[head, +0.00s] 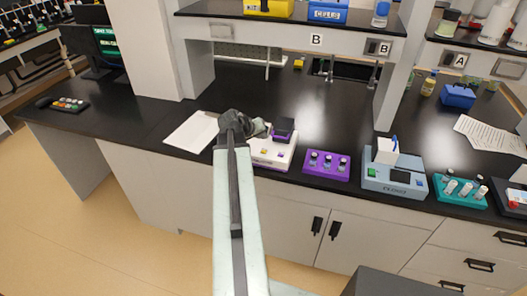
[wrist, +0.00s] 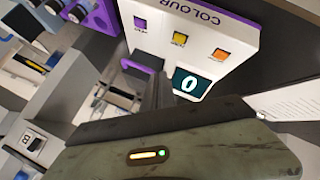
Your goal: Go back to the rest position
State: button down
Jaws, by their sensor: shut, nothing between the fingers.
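My arm reaches out over the bench in the head view, and my gripper (head: 262,127) is at its end, just left of the dark top of a white colour meter (head: 272,152). In the wrist view my gripper (wrist: 153,92) is shut and empty in front of the meter. The meter (wrist: 240,38) shows the word COLOUR, several coloured buttons and a screen reading 0. I cannot tell whether the fingers touch it.
A purple rack (head: 327,165) with small vials stands right of the meter. Beyond it are a blue-grey instrument (head: 393,178) and a teal rack (head: 460,191). White paper (head: 192,133) lies to the left. A shelf (head: 290,22) hangs above; the bench behind is mostly clear.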

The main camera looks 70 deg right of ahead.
dwell(0.4)
jog(key=w+a+n+t, duration=0.2)
jog(key=w+a, duration=0.4)
jog(key=w, duration=0.4)
jog(key=w+a+n+t, duration=0.15)
jog(key=w+a, duration=0.35)
jog(key=w, duration=0.6)
jog(key=w+a+f+n+t+y, duration=0.1)
jog(key=w+a+n, duration=0.1)
jog(key=w+a, duration=0.6)
jog(key=w+a+f+n+t+y, duration=0.1)
jog(key=w+a, duration=0.4)
jog(key=a, duration=0.5)
jog(key=w+a+f+n+y, duration=0.1)
jog(key=w+a+f+n, duration=0.1)
jog(key=a, duration=0.9)
jog(key=w+a+f+n+y, duration=0.1)
jog(key=w+a+y, duration=0.15)
jog(key=a, duration=0.75)
jog(key=s+a+f+n+g+y, duration=0.1)
jog(key=s+a, duration=0.2)
jog(key=a, duration=0.5)
jog(key=s+a+f+n+g+y, duration=0.1)
jog(key=s+a, duration=0.3)
jog(key=a, duration=0.4)
jog(key=shift+s+a+f+g+y, duration=0.3)
jog(key=shift+g+y, duration=0.25)
jog(key=shift+y, duration=0.1)
jog(key=shift+d+n, duration=0.15)
jog(key=shift+n, duration=0.1)
